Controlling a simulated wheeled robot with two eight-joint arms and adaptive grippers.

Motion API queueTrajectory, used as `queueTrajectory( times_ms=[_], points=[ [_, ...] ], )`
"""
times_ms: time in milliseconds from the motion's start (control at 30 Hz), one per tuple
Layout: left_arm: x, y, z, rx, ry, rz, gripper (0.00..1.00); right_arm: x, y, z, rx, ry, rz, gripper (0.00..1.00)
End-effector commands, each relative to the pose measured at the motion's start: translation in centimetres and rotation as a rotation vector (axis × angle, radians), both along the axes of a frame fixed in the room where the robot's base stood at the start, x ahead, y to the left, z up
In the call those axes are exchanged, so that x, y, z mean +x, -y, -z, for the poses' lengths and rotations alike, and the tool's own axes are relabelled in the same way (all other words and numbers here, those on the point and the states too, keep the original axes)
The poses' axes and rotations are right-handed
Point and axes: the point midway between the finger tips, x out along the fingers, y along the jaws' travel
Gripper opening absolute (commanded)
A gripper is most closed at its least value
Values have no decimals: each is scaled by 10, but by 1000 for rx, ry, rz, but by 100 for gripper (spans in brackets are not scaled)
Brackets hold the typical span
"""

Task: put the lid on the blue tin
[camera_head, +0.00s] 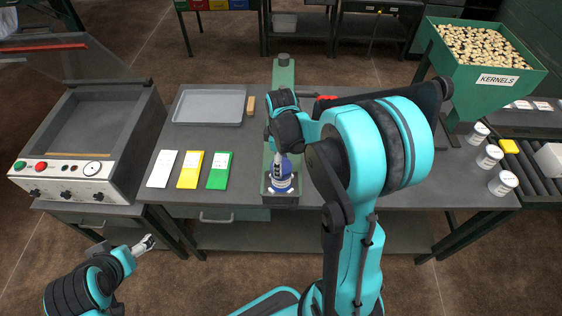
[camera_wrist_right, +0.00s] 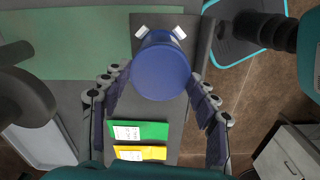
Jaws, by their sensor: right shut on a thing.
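The blue tin (camera_head: 281,184) stands in a white holder near the front edge of the table, at the foot of a green machine. My right gripper (camera_head: 277,157) is above it, pointing down. In the right wrist view a smooth round blue top (camera_wrist_right: 162,72), which looks like the lid, lies between the two fingers of the right gripper (camera_wrist_right: 160,98). The seam between lid and tin is not visible, so I cannot tell whether the lid sits flat on it. My left gripper (camera_head: 146,243) is low at the left, in front of the table, away from the tin; its jaws are too small to read.
White, yellow and green cards (camera_head: 189,170) lie left of the tin. A grey tray (camera_head: 209,105) and a small wooden block (camera_head: 251,105) are behind. A sealing machine (camera_head: 85,140) stands at left, a green kernel hopper (camera_head: 480,85) and white jars (camera_head: 489,156) at right.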

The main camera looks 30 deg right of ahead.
Motion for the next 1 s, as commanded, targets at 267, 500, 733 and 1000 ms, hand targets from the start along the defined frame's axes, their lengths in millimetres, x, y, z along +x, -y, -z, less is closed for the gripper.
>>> queueTrajectory(
  times_ms=[267, 500, 733, 1000],
  points=[
    [0, 0, 1, 0, 0, 0, 80, 0, 0, 1, 0, 0, 0, 44],
    [0, 0, 1, 0, 0, 0, 80, 0, 0, 1, 0, 0, 0, 78],
    [0, 0, 1, 0, 0, 0, 80, 0, 0, 1, 0, 0, 0, 84],
    [0, 0, 1, 0, 0, 0, 80, 0, 0, 1, 0, 0, 0, 100]
  ],
)
